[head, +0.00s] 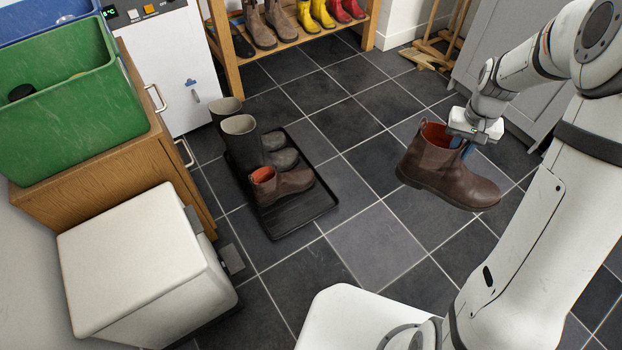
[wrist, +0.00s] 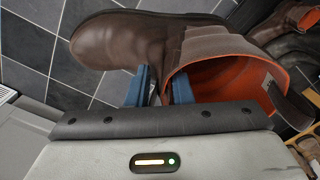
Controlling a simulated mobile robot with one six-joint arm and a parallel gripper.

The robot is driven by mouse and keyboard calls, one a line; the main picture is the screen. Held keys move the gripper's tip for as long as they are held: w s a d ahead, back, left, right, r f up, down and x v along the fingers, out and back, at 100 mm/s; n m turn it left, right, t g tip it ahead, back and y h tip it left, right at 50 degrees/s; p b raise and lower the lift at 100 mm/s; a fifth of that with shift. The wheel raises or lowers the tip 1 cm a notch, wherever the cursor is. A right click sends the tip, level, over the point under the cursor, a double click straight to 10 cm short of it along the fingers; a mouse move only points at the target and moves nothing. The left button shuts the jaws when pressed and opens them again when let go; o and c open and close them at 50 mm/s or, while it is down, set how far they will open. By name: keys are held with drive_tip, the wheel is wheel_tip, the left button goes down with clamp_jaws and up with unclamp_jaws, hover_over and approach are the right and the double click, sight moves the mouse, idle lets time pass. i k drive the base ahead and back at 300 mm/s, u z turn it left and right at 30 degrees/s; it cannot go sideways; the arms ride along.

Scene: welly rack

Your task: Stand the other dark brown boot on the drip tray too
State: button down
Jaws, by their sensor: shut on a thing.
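A dark brown boot (head: 444,172) with an orange lining hangs from my gripper (head: 462,144), upright and right of the tray. My gripper is shut on the boot's upper edge. In the wrist view the blue fingers (wrist: 160,90) pinch the wall of the held boot (wrist: 120,42), with its toe to the left. The other dark brown boot (head: 284,186) stands on the black drip tray (head: 300,223). The front part of the tray is bare.
Tall dark wellies (head: 243,145) stand at the tray's back and left. A wooden rack (head: 300,38) with more boots is at the back. A white bin (head: 135,255) and a wooden cabinet with a green tub (head: 75,125) are left. Clear tiled floor lies between tray and held boot.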

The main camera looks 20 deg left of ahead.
sight(298, 209)
drive_tip(key=u, duration=0.6)
drive_tip(key=i, duration=0.4)
drive_tip(key=u, duration=0.2)
